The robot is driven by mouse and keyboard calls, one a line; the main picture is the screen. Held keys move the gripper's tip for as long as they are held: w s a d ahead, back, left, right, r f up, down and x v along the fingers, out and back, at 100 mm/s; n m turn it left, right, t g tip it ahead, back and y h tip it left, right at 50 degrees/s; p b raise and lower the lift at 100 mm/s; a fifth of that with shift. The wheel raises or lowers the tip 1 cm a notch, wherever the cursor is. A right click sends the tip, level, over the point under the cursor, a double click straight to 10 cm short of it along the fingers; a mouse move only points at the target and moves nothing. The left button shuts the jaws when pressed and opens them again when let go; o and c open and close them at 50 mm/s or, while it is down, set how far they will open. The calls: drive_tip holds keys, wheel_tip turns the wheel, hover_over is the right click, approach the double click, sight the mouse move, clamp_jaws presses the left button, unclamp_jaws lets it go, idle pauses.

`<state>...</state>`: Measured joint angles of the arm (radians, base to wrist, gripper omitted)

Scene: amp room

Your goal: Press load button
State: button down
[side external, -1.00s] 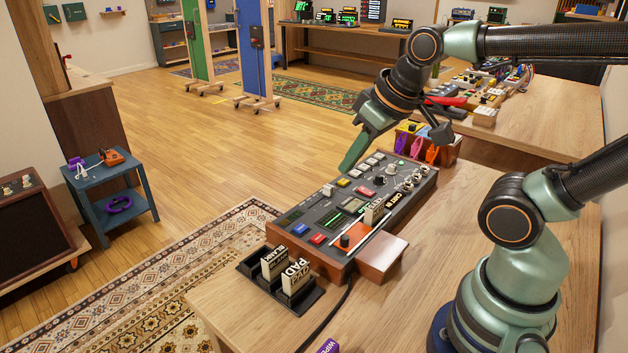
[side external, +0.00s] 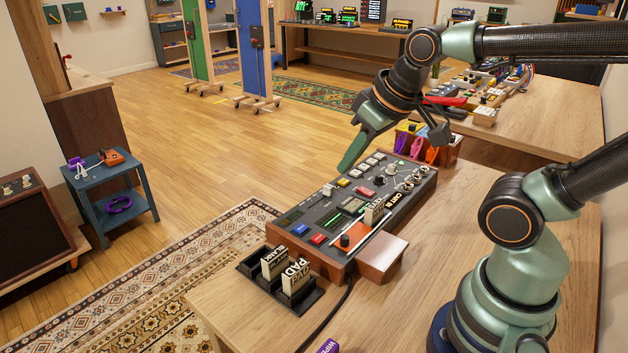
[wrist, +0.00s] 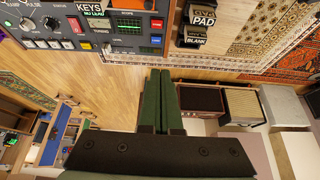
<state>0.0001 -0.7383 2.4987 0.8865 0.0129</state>
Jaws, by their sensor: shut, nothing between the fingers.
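A dark console (side external: 350,215) with wood sides stands on the wooden table. On its near left part are a blue button (side external: 300,229) and a red button (side external: 318,239). White, yellow and red buttons sit farther back. I cannot read which one is the load button. My gripper (side external: 345,170) is shut and empty, with its green fingers pointing down near the console's far left edge; whether they touch it I cannot tell. In the wrist view the closed fingers (wrist: 160,73) show beyond the edge of the console (wrist: 85,45).
A black rack (side external: 255,268) with labelled cartridges stands in front of the console. A cartridge (side external: 373,213) stands upright in it. Colored clips hang on a wooden stand (side external: 442,152) behind.

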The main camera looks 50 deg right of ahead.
sight(302, 230)
drive_tip(key=w+f+m+t, duration=0.1)
drive_tip(key=w+f+m, duration=0.6)
drive_tip(key=w+f, duration=0.2)
drive_tip(key=w+d, duration=0.1)
drive_tip(key=w, duration=0.1)
drive_tip(key=shift+w+m+t, duration=0.35)
drive_tip(key=shift+m+t, duration=0.05)
drive_tip(key=shift+f, duration=0.1)
drive_tip(key=shift+f, duration=4.3)
drive_tip(key=shift+a+f, duration=0.1)
drive_tip(key=shift+f, duration=0.35)
drive_tip(key=shift+f, duration=0.45)
drive_tip(key=shift+r, duration=0.9)
